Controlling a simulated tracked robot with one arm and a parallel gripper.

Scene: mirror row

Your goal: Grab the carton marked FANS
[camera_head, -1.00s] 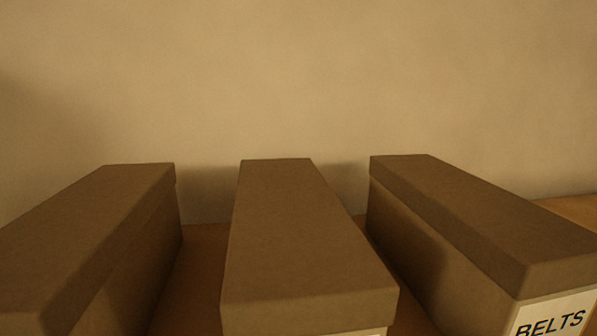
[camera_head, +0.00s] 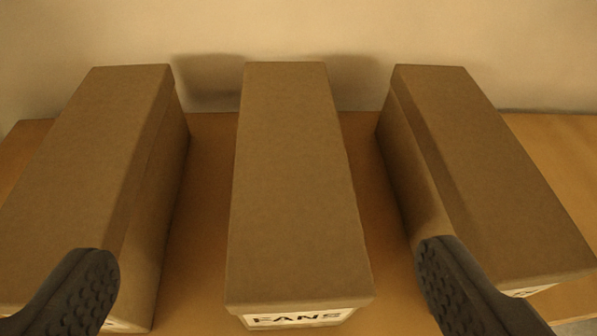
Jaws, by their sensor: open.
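The carton marked FANS (camera_head: 293,190) is a long brown lidded box in the middle of the row. Its white label (camera_head: 298,318) shows at the bottom of the view, partly cut off. My gripper (camera_head: 268,265) is open and empty. Its left finger shows in front of the left carton and its right finger in front of the right carton's near end. The FANS carton lies between the two fingers in the picture, with a gap on each side. Whether the fingertips are above the lid's height, I cannot tell.
A left carton (camera_head: 95,160) and a right carton (camera_head: 480,170) flank it, with narrow gaps of bare wooden shelf (camera_head: 205,190) between. The right one's label is barely visible. A plain wall (camera_head: 300,25) stands close behind the row. Some shelf is free at far right.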

